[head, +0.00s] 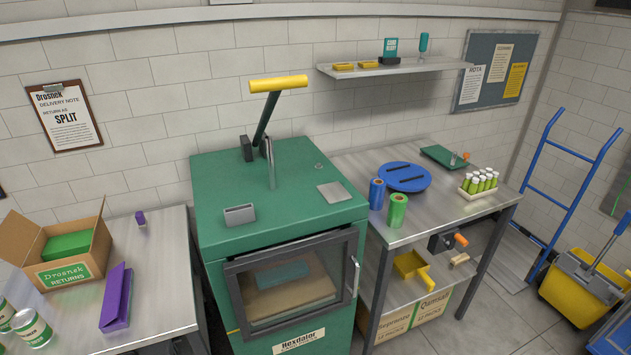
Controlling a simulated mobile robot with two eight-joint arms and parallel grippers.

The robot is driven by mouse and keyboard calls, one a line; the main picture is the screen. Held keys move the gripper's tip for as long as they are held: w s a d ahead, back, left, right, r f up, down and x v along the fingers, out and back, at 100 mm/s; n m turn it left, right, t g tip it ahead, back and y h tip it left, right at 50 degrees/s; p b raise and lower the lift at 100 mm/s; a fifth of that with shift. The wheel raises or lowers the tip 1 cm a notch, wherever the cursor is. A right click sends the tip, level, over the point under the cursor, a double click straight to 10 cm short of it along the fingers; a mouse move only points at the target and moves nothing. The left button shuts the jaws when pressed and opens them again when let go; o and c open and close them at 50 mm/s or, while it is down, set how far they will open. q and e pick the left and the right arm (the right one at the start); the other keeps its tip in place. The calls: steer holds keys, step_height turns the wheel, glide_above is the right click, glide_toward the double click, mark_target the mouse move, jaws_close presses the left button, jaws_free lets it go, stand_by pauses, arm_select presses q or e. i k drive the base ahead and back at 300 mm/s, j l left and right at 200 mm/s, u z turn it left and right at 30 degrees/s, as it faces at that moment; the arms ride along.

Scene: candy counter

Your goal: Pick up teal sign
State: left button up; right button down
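No object is clearly readable as a sign in teal. A small upright teal panel (390,46) with pale markings stands by a dark base on the wall shelf, and it looks most like a sign. A slim teal item (423,43) stands to its right on the same shelf. A flat teal block (283,273) lies behind the window of the green machine (280,165); its face is too dim to read. Neither of my grippers is in view.
The green machine with a yellow-handled lever (278,84) stands between two metal tables. The left table (165,265) holds an open returns box (70,273), a purple holder (117,298) and cans. The right table (415,225) holds rolls, a blue disc and a tube rack.

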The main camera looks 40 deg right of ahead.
mark_target(390, 46)
steer(key=z, duration=1.65)
steer(key=u, duration=0.4)
steer(key=i+l+u, duration=0.1)
steer(key=u, duration=0.3)
steer(key=l+u, duration=0.4)
steer(key=i+l+u, duration=0.1)
steer(key=u, duration=0.25)
steer(key=l+u, duration=0.25)
steer(key=l, duration=0.35)
steer(key=k+l+u, duration=0.1)
steer(key=l+u, duration=0.15)
steer(key=l, duration=0.3)
steer(key=l+u, duration=0.1)
steer(key=l, duration=0.45)
steer(key=k+l+u, duration=0.1)
steer(key=l, duration=0.45)
